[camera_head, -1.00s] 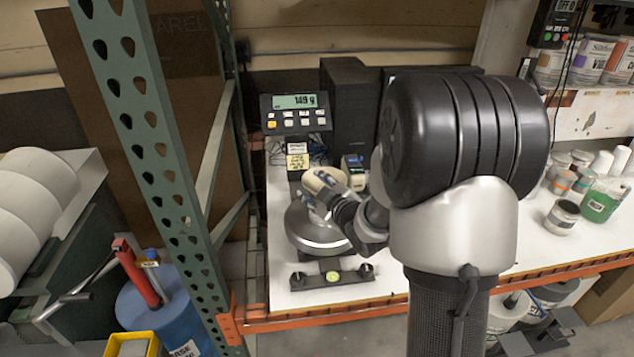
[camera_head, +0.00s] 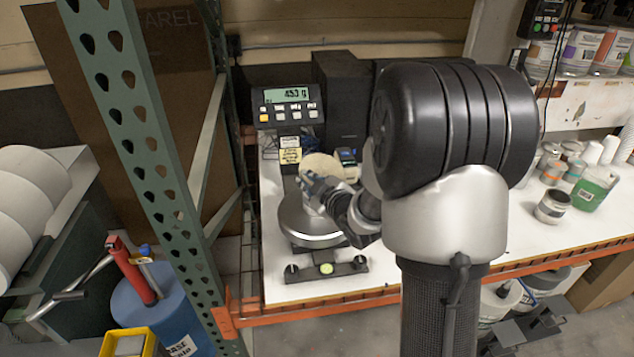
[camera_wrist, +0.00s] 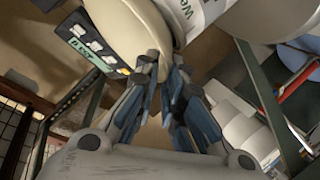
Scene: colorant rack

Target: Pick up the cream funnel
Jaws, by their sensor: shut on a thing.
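The cream funnel (camera_head: 322,164) is above the round metal pan (camera_head: 300,222) of the scale in the head view. It appears large and tilted at the top of the wrist view (camera_wrist: 128,32). My gripper (camera_head: 318,188) is shut on its edge, and the fingertips meet there in the wrist view (camera_wrist: 165,68). The fingers hide part of the funnel. I cannot tell from the head view how far the funnel is above the pan.
The scale display (camera_head: 288,105) stands behind the pan. A black box (camera_head: 345,95) is beside it. A green upright post (camera_head: 150,150) stands left of the bench. A jar (camera_head: 553,207) and a green-labelled container (camera_head: 594,188) stand on the right. The bench front is mostly clear.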

